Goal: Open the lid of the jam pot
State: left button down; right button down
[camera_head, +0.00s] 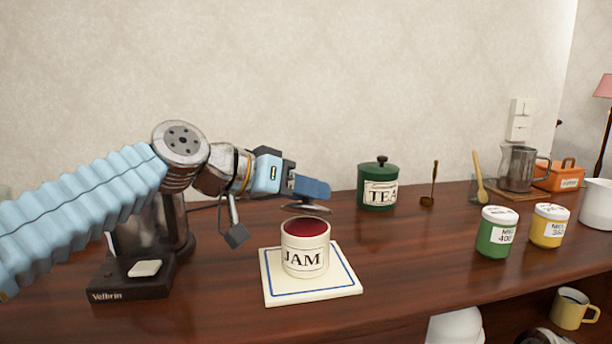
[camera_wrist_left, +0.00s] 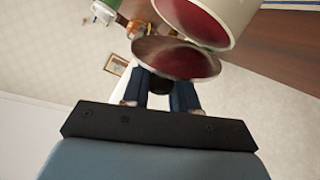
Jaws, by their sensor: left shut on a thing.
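The jam pot (camera_head: 304,262) is cream with "JAM" lettering and stands upright on a white, blue-edged square board (camera_head: 312,292). Its top is uncovered and dark red jam shows inside. My left gripper (camera_head: 312,190) is above and just behind the pot, shut on the lid (camera_head: 306,209), which is off the pot and held tilted. In the left wrist view the lid (camera_wrist_left: 176,58) shows as a reddish-brown disc beside the mouth of the pot (camera_wrist_left: 240,22), its knob between my left fingers (camera_wrist_left: 160,88). My right gripper is not in view.
A green tea pot (camera_head: 379,190) stands behind to the right. Green (camera_head: 496,234) and yellow (camera_head: 548,227) jars stand further right. A dark Velbrin appliance (camera_head: 130,284) is under my left arm. The counter between the board and the jars is clear.

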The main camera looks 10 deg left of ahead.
pick_arm(q)
jog(key=shift+w+r, duration=0.1)
jog(key=shift+w, duration=0.05)
jog(key=shift+g, duration=0.3)
jog(key=c, duration=0.9)
grip_release()
jog(key=b+v, duration=0.1)
jog(key=v, duration=1.2)
jog(key=shift+s+a+r, duration=0.2)
jog(key=shift+s+a, duration=0.05)
jog(key=shift+s, duration=0.05)
jog(key=shift+o, duration=0.2)
